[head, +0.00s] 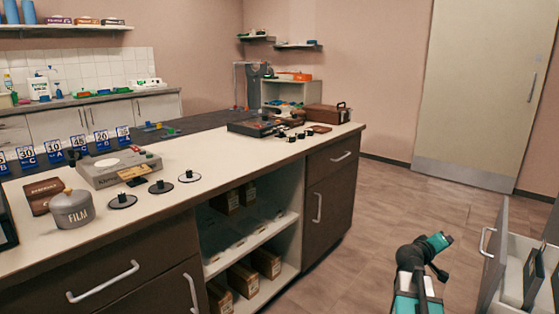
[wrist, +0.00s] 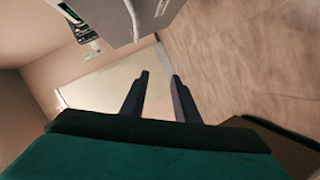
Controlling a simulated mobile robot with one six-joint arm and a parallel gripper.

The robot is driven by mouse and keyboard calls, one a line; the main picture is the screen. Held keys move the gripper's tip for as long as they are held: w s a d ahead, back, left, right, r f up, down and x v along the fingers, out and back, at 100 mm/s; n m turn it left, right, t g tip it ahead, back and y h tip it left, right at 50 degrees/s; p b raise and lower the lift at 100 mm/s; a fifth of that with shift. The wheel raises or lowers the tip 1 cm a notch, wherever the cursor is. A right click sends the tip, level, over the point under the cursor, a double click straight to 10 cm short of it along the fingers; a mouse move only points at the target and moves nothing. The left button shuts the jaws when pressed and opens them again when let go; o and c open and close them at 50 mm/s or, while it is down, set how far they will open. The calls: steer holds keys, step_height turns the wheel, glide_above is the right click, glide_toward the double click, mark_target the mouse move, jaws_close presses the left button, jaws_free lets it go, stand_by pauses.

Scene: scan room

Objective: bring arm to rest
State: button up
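My arm (head: 423,265), teal and black, is bent in the lower right of the head view, over the floor between the island counter and an open drawer. In the wrist view my gripper (wrist: 160,80) shows two dark fingers standing apart. Nothing is held between them. The fingertips point toward the pale door (wrist: 105,85), which is well beyond them. In the head view I cannot clearly make out the fingers.
An open drawer (head: 493,262) stands to the right of my arm, with a dark item inside. The island counter (head: 225,160) at left bears a film can (head: 72,209), a grey device (head: 118,167) and other small items. The floor (head: 395,195) toward the door (head: 483,90) is clear.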

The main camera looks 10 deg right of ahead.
steer(key=w+a+f+n+y+p, duration=0.25)
steer(key=a+f+p, duration=0.6)
steer(key=a, duration=0.45)
steer(key=s+a+f+g+y+p, duration=0.1)
steer(key=s+a+f+y+p, duration=0.1)
steer(key=s+a+f+p, duration=0.3)
steer(key=s+a+f+g+y+p, duration=0.1)
steer(key=a+f+p, duration=0.25)
steer(key=a, duration=0.35)
steer(key=s+a+f+g+y+p, duration=0.2)
steer(key=s+a+g+p, duration=0.1)
steer(key=s+a, duration=0.5)
steer(key=s+a+f+m+g+y+p, duration=0.1)
steer(key=s+a+f+g+y+p, duration=0.2)
steer(key=s+a, duration=0.5)
steer(key=s+a+f+m+g+y+p, duration=0.1)
steer(key=s+a, duration=0.6)
steer(key=s, duration=0.9)
step_height(320, 180, down, 2)
steer(key=g+y+p, duration=0.1)
steer(key=g+p, duration=0.1)
steer(key=g, duration=0.1)
steer(key=shift+s+a, duration=0.2)
steer(key=shift+a, duration=0.2)
